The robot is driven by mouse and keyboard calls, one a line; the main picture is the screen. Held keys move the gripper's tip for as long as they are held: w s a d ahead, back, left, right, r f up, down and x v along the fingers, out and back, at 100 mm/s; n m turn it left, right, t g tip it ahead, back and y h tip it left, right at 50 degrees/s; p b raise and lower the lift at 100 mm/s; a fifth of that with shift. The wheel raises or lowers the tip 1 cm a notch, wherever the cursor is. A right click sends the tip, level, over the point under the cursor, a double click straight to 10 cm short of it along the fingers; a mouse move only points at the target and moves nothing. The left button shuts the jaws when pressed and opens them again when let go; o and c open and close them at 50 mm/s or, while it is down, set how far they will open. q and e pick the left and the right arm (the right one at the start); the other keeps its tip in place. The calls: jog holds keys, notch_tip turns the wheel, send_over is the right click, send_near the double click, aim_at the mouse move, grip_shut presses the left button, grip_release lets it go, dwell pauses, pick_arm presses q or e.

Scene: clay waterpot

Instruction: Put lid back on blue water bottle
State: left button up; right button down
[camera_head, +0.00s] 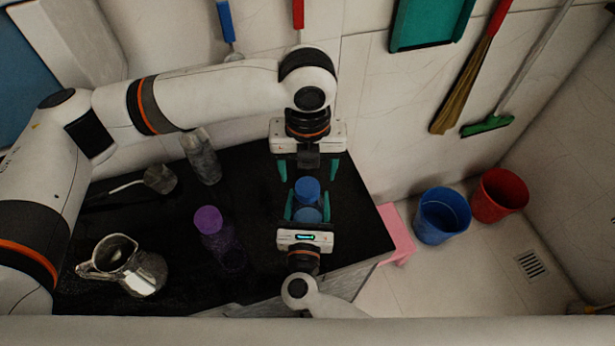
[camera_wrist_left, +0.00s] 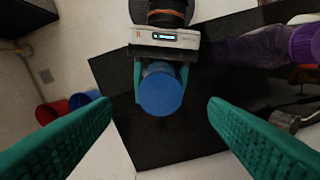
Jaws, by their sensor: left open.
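The blue water bottle (camera_head: 309,215) is upright at the right part of the black table. Its darker blue lid (camera_head: 307,188) is at its top; I cannot tell whether it is fully seated. The lid's round face (camera_wrist_left: 160,94) hides most of the bottle in the left wrist view. My right gripper (camera_head: 307,204) has its fingers on both sides of the bottle body, closed on it. My left gripper (camera_head: 309,168) is open and empty, just beyond the lid in the head view, with its fingers (camera_wrist_left: 162,122) spread wide and apart from the lid.
A purple bottle (camera_head: 209,222), a metal pitcher (camera_head: 138,272) and a clear grey bottle (camera_head: 201,157) stand on the black table (camera_head: 185,295) to the left. Blue (camera_head: 441,217) and red (camera_head: 499,195) buckets stand on the floor.

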pick_arm(q)
notch_tip(320, 180, up, 7)
jog(key=shift+r, duration=0.15)
pick_arm(e)
jog(key=shift+c, duration=1.3)
grip_release()
pick_arm(q)
notch_tip(320, 180, down, 4)
jog(key=b, duration=0.3)
jog(key=shift+r+b, duration=0.1)
jog(key=shift+b, duration=0.25)
pick_arm(e)
jog(key=s, duration=1.2)
jog(key=shift+a, duration=0.4)
pick_arm(q)
jog(key=shift+s, duration=0.1)
